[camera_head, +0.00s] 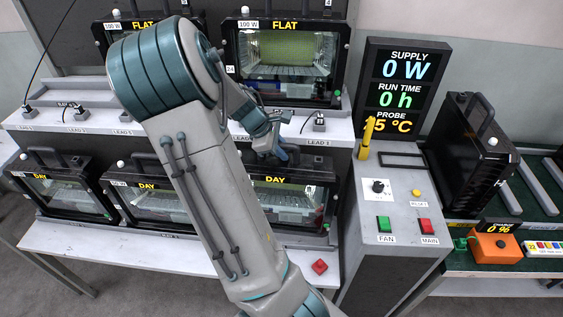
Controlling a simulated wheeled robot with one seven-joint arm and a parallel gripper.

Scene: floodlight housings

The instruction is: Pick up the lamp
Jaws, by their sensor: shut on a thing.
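Several black floodlight lamps with glass fronts stand on a two-level rack. Two lamps marked FLAT are on top, the right one (285,50) in clear view. Lamps marked DAY are below. My gripper (280,152) is shut at the top of the lower right DAY lamp (305,208), where its carrying handle appears to be. My arm hides much of this lamp and the grip itself is hard to see. The lamp appears to sit upright on the lower shelf. Another black lamp (470,150) with a handle stands on the bench at the right.
Lead plugs (319,122) stand along the upper shelf edge, close to my gripper. A grey control box (385,210) with a yellow probe (367,138) stands right of the rack. A display (402,95) reads 0 W. A red piece (320,266) lies on the lower shelf's front.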

